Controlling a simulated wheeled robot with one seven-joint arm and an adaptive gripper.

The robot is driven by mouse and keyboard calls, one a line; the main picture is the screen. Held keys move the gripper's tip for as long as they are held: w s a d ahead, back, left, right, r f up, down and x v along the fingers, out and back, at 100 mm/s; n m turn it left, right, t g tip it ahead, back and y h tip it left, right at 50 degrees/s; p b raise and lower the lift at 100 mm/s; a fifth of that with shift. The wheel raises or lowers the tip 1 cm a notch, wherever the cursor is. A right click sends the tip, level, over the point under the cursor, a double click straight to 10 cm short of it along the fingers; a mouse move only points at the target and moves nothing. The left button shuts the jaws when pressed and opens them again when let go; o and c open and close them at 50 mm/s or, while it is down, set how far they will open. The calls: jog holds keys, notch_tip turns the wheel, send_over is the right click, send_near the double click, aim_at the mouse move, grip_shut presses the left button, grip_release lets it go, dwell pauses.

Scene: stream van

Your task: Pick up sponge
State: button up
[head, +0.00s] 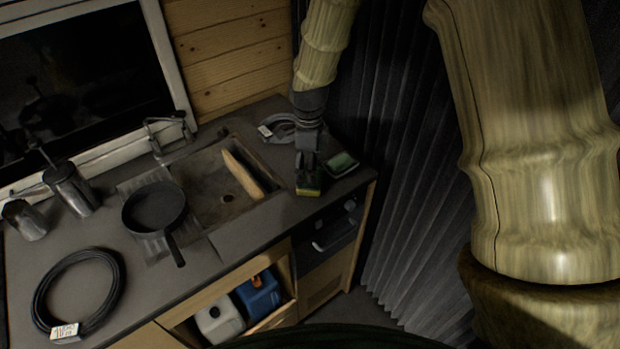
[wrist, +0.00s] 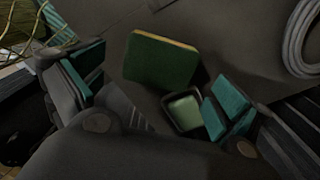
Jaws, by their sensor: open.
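The sponge (wrist: 160,60) is green with a thin yellow edge and lies on the dark counter. In the head view the sponge (head: 308,192) shows just under my gripper (head: 306,178), near the counter's front edge. In the wrist view my gripper (wrist: 155,92) has its two teal-padded fingers wide apart. The sponge shows between and beyond the fingertips, and I see no finger closed on it. Part of the sponge is hidden by the gripper in the head view.
A small dish with a green block (head: 342,164) stands right of the sponge; the dish (wrist: 184,112) is close to one finger. A coiled cable (head: 280,127) lies behind. The sink (head: 200,181) with a wooden piece (head: 243,174) is to the left. A pan (head: 153,207) stands farther left.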

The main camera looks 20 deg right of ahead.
jog(key=shift+d+f+p, duration=0.2)
jog(key=shift+f+p, duration=0.75)
jog(key=shift+f, duration=1.6)
jog(key=shift+c, duration=0.2)
jog(key=c, duration=0.5)
jog(key=shift+r, duration=0.2)
jog(key=shift+c, duration=0.2)
jog(key=shift+r+b, duration=0.55)
jog(key=shift+r, duration=0.35)
jog(key=shift+s+a+r+b, duration=0.15)
jog(key=shift+s+r+b, duration=0.35)
jog(key=shift+r+b, duration=0.1)
jog(key=s+a+r+b, duration=0.1)
jog(key=s+b, duration=0.1)
jog(key=s, duration=0.5)
jog(key=s+a+b, duration=0.2)
jog(key=s, duration=0.5)
jog(key=shift+s+a+r, duration=0.25)
jog(key=shift+s+r, duration=0.05)
jog(key=shift+r, duration=0.05)
